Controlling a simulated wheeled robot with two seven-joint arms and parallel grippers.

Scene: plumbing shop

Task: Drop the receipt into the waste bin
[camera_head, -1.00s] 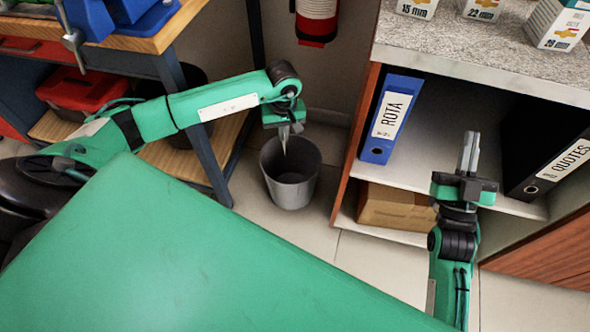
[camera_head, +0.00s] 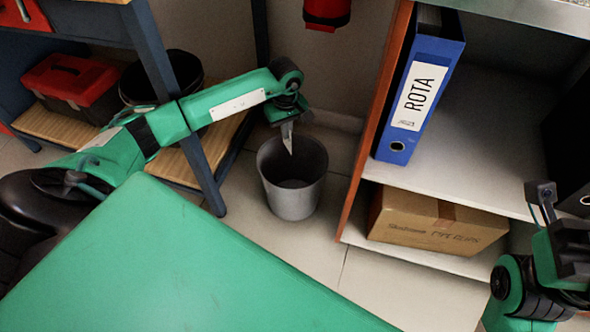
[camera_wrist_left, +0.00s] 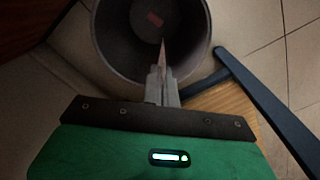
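The grey waste bin (camera_head: 292,203) stands upright on the floor, its mouth open upward. My left gripper (camera_head: 287,126) points down over the bin's mouth. It is shut on a thin, pale, pointed piece (camera_head: 290,145), which looks like the receipt seen almost edge-on. In the left wrist view the fingers (camera_wrist_left: 162,82) are together, and the thin receipt (camera_wrist_left: 162,54) sticks out beyond them over the bin (camera_wrist_left: 190,58). My right gripper (camera_head: 541,203) is at the right edge, in front of the shelf, with nothing visible in it; its finger gap is unclear.
Right of the bin is a shelf unit with a blue ROTA binder (camera_head: 417,90) and a cardboard box (camera_head: 432,222). A blue bench leg (camera_head: 203,170) stands close left of the bin. A red toolbox (camera_head: 72,88) sits on the lower shelf.

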